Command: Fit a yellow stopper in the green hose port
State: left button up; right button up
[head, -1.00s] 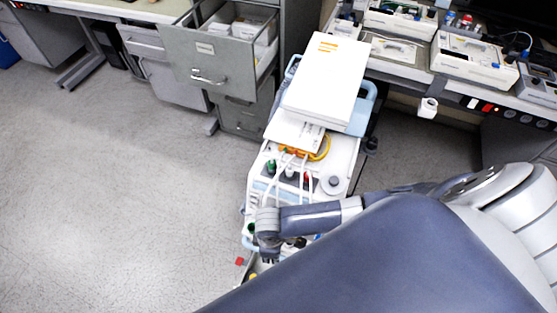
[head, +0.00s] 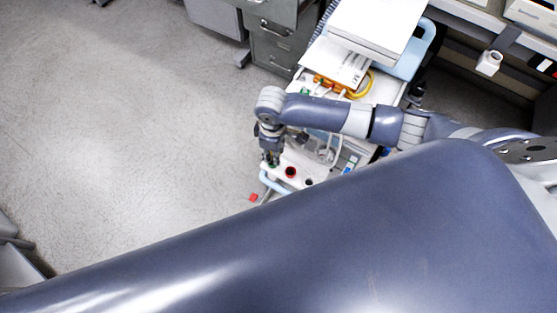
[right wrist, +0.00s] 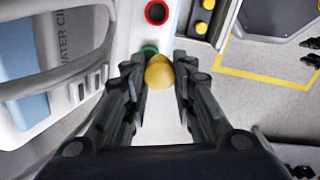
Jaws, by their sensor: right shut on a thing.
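My right gripper (head: 269,160) points down at the near end of the machine's white top. In the right wrist view its fingers (right wrist: 160,78) are shut on a yellow stopper (right wrist: 159,71). The green hose port (right wrist: 149,48) shows as a green ring just beyond the stopper, which hides part of it. I cannot tell whether the stopper touches the port. In the head view the gripper largely covers this spot. My left gripper is not in view.
A red-ringed port (head: 290,172) sits beside the gripper and also shows in the right wrist view (right wrist: 156,12). More yellow stoppers (right wrist: 208,4) lie in a dark holder nearby. White hoses and a water canister crowd the machine. Floor at left is clear.

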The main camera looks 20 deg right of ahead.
jog(key=shift+w+f+b, duration=0.4)
jog(key=shift+f+b, duration=0.15)
jog(key=shift+f, duration=0.3)
jog(key=shift+w+f+b, duration=0.4)
jog(key=shift+f+b, duration=0.1)
jog(key=shift+f, duration=0.4)
jog(key=shift+w+f+b, duration=0.4)
jog(key=shift+f+b, duration=0.15)
jog(key=shift+f, duration=0.3)
jog(key=shift+f+b, duration=0.7)
jog(key=shift+f, duration=0.9)
jog(key=o, duration=0.8)
jog(key=shift+r, duration=0.1)
jog(key=shift+a+r, duration=0.1)
jog(key=shift+r, duration=0.05)
notch_tip(320, 180, up, 12)
jog(key=shift+f, duration=0.2)
